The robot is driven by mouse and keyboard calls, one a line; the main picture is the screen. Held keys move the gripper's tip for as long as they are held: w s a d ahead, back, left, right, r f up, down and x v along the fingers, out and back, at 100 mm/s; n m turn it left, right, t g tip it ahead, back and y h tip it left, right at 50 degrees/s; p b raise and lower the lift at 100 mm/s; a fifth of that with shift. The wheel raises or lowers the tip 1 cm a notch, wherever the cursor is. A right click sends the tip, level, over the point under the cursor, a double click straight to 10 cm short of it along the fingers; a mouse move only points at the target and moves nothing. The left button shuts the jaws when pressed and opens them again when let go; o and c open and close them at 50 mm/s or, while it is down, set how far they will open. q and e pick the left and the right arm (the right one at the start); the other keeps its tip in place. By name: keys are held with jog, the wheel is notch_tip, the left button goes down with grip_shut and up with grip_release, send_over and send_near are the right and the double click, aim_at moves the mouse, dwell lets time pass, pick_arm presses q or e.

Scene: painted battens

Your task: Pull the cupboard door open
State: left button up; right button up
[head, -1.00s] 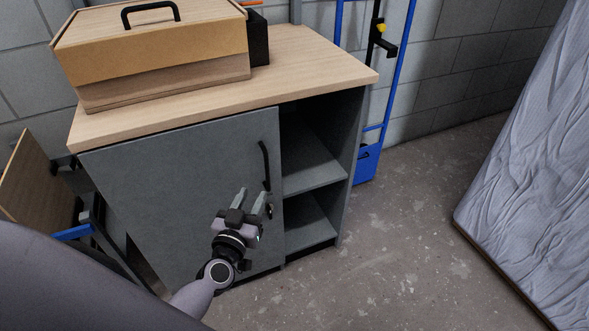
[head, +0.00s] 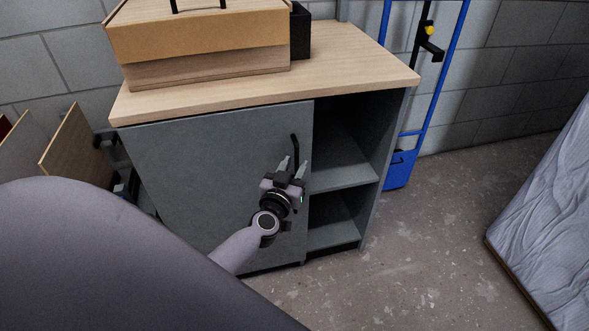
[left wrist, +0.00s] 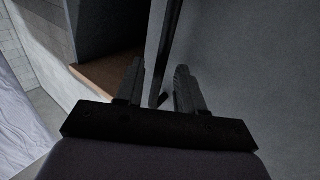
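The grey cupboard door (head: 200,185) is shut, flush with the cupboard front. Its upright black bar handle (head: 296,146) is near the door's right edge. My left gripper (head: 295,161) is in front of the handle's lower part, pointing up and toward the door. In the left wrist view the handle (left wrist: 170,45) runs through the gap between the two open fingers (left wrist: 160,68), with clear space showing on both sides. I cannot tell how deep it sits between them. The door (left wrist: 250,60) fills the right of that view. My right gripper is not in view.
Open grey shelves (head: 340,165) are right of the door. A wooden box (head: 200,60) and a black object (head: 301,32) stand on the wooden top (head: 350,60). A blue hand truck (head: 400,170) and a wrapped mattress-like slab (head: 550,200) are at right. Concrete floor (head: 430,240) between is clear.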

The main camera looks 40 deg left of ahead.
pick_arm(q)
jog(key=shift+w, duration=0.1)
grip_shut()
jog(key=shift+d, duration=0.1)
